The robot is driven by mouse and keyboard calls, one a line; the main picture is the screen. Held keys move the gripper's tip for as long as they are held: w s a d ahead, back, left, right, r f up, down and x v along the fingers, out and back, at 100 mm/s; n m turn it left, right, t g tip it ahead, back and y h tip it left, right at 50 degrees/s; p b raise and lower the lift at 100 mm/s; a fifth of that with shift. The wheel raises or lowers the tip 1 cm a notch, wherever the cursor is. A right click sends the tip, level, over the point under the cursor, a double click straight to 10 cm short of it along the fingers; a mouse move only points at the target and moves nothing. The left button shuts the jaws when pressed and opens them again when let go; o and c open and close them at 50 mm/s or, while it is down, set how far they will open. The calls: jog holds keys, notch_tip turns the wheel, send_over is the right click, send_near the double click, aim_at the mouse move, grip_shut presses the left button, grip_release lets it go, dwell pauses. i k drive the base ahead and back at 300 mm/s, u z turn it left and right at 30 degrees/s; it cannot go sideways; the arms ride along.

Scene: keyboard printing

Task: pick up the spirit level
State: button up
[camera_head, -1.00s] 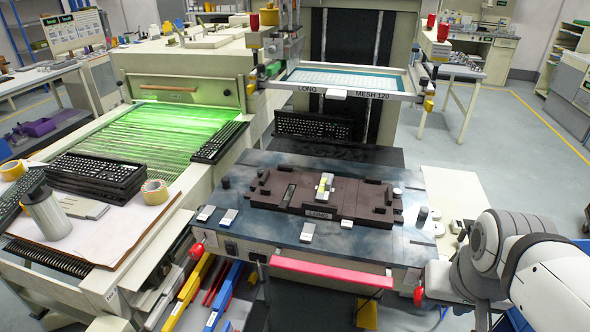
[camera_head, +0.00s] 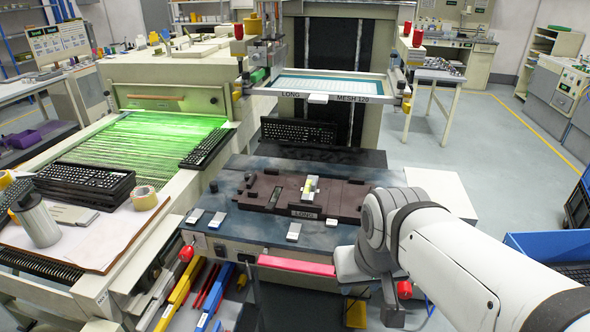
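The spirit level looks to be the small pale block with a yellow-green part (camera_head: 310,186). It lies on the dark brown LONG jig (camera_head: 345,207) on the machine's blue-grey table, in the middle of the head view. My white and grey arm (camera_head: 440,250) reaches in from the lower right. Its bent wrist end is over the right front of the table, to the right of and nearer than the level, apart from it. My gripper's fingers cannot be made out.
A framed screen marked MESH 120 (camera_head: 325,88) hangs behind the jig. Small metal blocks (camera_head: 293,231) sit along the table's front, above a red bar (camera_head: 297,266). A dryer with a green-lit belt (camera_head: 150,140) stands left.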

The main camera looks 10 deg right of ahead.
aim_at(308, 195)
jog(key=z, duration=0.05)
jog(key=i, duration=1)
jog(key=u, duration=0.05)
